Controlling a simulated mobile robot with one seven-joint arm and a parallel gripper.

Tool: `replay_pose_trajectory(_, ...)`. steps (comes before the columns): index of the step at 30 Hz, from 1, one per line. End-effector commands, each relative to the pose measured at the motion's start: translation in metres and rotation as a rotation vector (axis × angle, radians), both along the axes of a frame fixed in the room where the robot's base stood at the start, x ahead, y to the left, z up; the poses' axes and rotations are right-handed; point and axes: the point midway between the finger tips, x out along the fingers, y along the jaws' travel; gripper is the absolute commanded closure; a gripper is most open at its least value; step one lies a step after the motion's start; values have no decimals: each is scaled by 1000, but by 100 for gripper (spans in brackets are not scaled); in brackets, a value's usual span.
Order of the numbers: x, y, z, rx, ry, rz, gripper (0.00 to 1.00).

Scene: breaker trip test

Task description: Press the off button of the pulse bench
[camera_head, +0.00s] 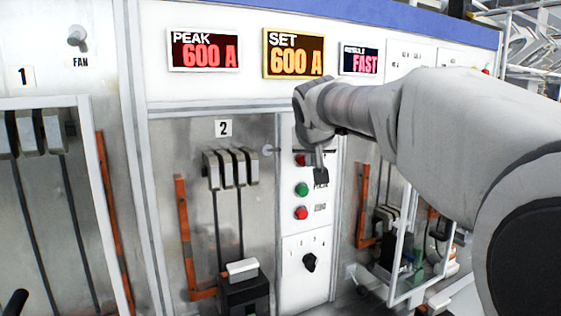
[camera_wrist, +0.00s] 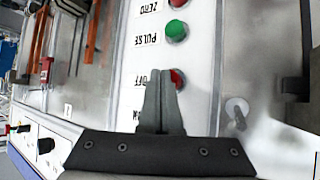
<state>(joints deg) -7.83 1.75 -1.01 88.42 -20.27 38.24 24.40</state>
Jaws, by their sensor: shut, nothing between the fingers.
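The pulse bench's white button panel (camera_head: 320,235) carries a red button at the top, a green one below it and another red one lowest. The top red button (camera_head: 300,160) is labelled OFF in the wrist view (camera_wrist: 178,77), where the picture is upside down and my fingers partly cover it. My gripper (camera_head: 320,177) is shut and empty, in front of the panel close to the off button. In the wrist view the fingertips (camera_wrist: 160,72) overlap the button's edge and label; I cannot tell whether they touch. The green pulse button (camera_head: 302,190) and red zero button (camera_head: 302,213) are uncovered.
Displays above read PEAK 600 A (camera_head: 204,52), SET 600 A (camera_head: 293,55) and RESULT FAST (camera_head: 359,61). A black rotary knob (camera_head: 309,262) sits below the buttons. A silver knob (camera_head: 268,150) sticks out left of them. An open clear door (camera_head: 405,255) stands at right.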

Motion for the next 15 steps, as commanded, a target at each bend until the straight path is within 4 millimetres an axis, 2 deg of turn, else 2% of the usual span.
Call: replay_pose_trajectory(15,6,3,0,1,0,1,100)
